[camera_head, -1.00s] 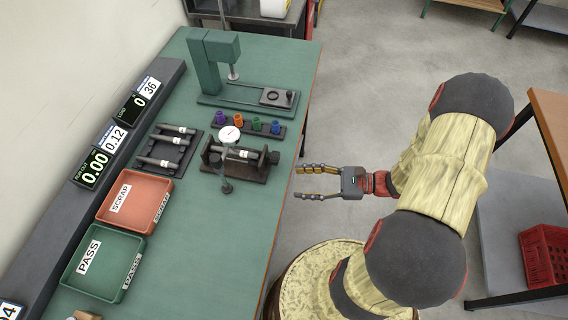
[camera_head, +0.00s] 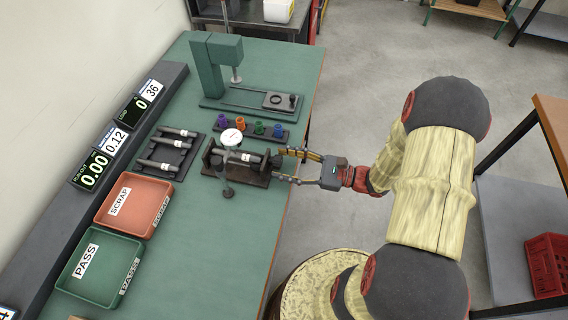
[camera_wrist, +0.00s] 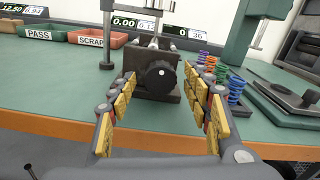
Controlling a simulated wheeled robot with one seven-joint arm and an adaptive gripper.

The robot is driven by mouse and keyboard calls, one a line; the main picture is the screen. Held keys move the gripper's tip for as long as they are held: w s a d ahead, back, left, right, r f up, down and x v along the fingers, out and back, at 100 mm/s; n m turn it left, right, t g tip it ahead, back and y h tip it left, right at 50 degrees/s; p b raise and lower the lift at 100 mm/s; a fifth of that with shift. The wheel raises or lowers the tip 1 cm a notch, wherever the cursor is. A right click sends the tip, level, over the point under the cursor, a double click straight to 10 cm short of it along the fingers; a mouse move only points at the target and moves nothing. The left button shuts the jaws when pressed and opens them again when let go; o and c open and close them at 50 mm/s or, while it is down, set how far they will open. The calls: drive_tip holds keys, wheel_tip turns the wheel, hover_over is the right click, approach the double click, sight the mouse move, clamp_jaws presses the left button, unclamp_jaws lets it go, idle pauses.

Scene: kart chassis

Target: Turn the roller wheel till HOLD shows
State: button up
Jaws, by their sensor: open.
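The roller wheel (camera_wrist: 160,76) is a dark round knob with a white dot, at the near end of the roller fixture (camera_head: 232,175). In the wrist view it sits between my open fingers, which are apart from it on both sides. My gripper (camera_head: 283,166) is at the bench's right edge, its fingertips reaching the wheel end of the fixture. The wheel is partly hidden by my fingers in the head view. A shaft (camera_head: 240,156) lies on the fixture under a dial gauge (camera_head: 231,137). The run-out display (camera_head: 92,170) reads 0.00; HOLD is not seen on it.
A shaft rack (camera_head: 165,152), the red SCRAP tray (camera_head: 133,205) and green PASS tray (camera_head: 100,268) are to the left. A green press (camera_head: 217,66) stands at the back.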

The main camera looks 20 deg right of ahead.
drive_tip(key=shift+c, duration=0.8)
drive_tip(key=c, duration=1)
drive_tip(key=shift+r+m+p, duration=0.15)
drive_tip(key=shift+m+p, duration=0.55)
drive_tip(key=shift+p, duration=0.45)
